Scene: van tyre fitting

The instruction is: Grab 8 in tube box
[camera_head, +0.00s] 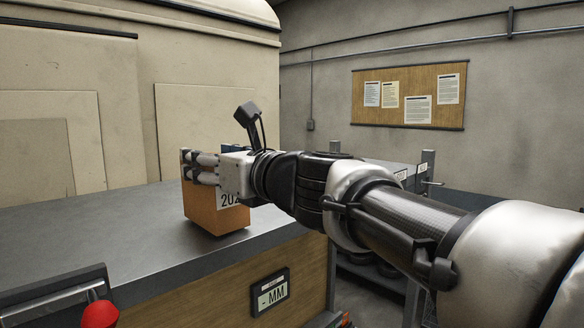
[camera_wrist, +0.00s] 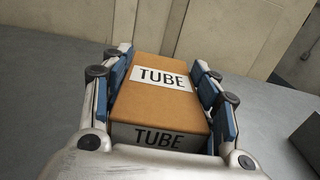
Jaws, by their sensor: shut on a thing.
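In the wrist view my gripper (camera_wrist: 165,85) is shut on the box, blue pads against both sides. I cannot tell whether the box is resting on the bench or just above it.
The grey bench top (camera_head: 90,235) is mostly clear to the left. A plate reading "- MM" (camera_head: 270,292) is on its wooden front. A black thing with a red knob (camera_head: 100,314) sits at the lower left. A tan van body (camera_head: 205,60) stands behind, and a shelf (camera_head: 395,172) stands at right.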

